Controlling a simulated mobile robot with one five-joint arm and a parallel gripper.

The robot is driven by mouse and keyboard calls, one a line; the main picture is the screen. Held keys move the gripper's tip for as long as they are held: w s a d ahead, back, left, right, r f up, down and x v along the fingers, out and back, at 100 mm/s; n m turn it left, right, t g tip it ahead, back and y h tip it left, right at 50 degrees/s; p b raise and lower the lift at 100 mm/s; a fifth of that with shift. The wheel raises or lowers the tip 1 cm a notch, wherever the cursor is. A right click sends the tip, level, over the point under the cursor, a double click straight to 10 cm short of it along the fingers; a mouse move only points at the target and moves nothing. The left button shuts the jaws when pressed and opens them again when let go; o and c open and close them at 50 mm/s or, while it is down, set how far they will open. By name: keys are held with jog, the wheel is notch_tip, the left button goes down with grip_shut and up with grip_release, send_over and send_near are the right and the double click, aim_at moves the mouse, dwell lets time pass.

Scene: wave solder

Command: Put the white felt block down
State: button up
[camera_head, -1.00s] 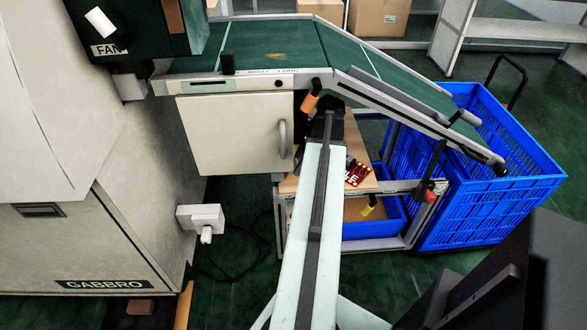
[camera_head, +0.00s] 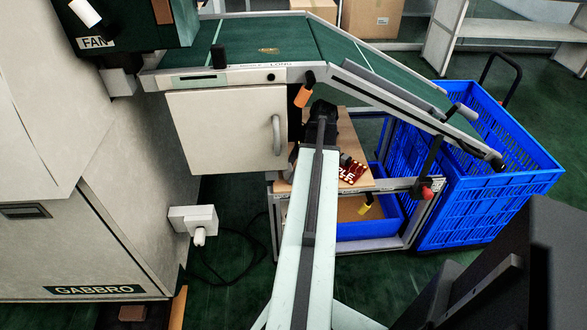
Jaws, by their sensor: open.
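I cannot make out a white felt block in this view. My gripper (camera_head: 322,112) is the dark end of my arm, seen from behind over the wooden shelf (camera_head: 352,140) under the conveyor. It is open, but my own wrist and arm hide its fingertips and the part of the shelf just in front of them. I see nothing held in it.
Red items (camera_head: 351,171) lie on the shelf right of my arm. An orange-handled thing (camera_head: 303,95) hangs beside the white cabinet door (camera_head: 225,130). The green conveyor (camera_head: 300,40) slopes down right to a blue crate (camera_head: 480,210). A blue bin (camera_head: 375,229) sits below the shelf.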

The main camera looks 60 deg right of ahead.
jog(key=shift+p+v, duration=0.6)
jog(key=shift+v, duration=0.25)
jog(key=s+d, duration=0.2)
jog(key=s, duration=0.1)
jog(key=s+d, duration=0.2)
jog(key=s, duration=0.1)
jog(key=s+d, duration=0.2)
jog(key=shift+s+d+f, duration=0.15)
jog(key=shift+s+d, duration=0.1)
jog(key=shift+s, duration=0.15)
jog(key=shift+s+d, duration=0.25)
jog(key=shift+s, duration=0.15)
jog(key=shift+a, duration=0.1)
